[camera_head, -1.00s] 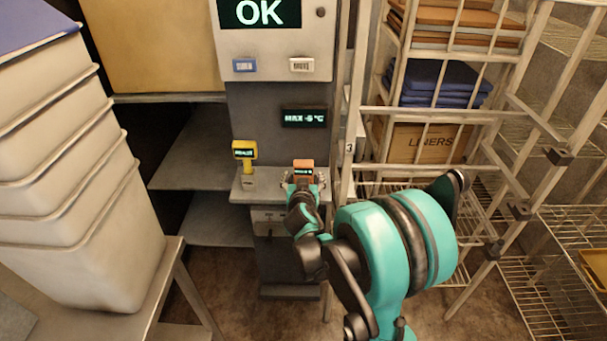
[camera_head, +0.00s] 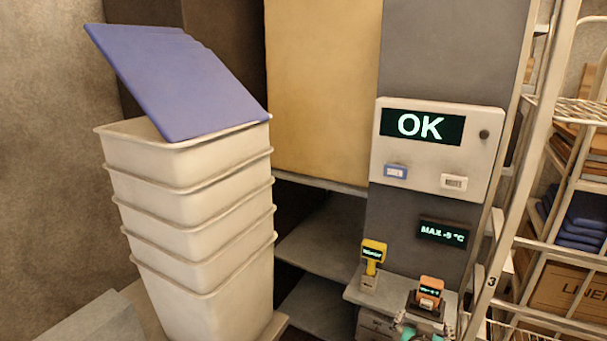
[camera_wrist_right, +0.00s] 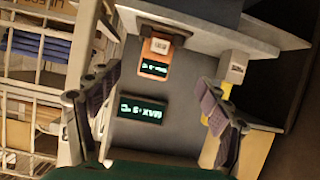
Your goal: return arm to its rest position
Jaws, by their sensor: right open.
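My right gripper (camera_head: 424,316) shows only in part at the bottom edge of the head view, in front of the small shelf. In the right wrist view my right gripper (camera_wrist_right: 158,102) has its two fingers spread wide with nothing held between them. An orange handheld device (camera_head: 430,292) with a lit display stands on the shelf just beyond the gripper. It also shows in the right wrist view (camera_wrist_right: 155,68), between the fingers' directions and apart from them. Most of my right arm is outside the head view. My left gripper is not in view.
A yellow device (camera_head: 373,252) stands on the shelf (camera_head: 362,296) left of the orange one. A panel reading OK (camera_head: 436,150) is above. Stacked white bins (camera_head: 190,215) with a blue lid (camera_head: 180,80) stand left. A wire rack (camera_head: 570,230) stands close on the right.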

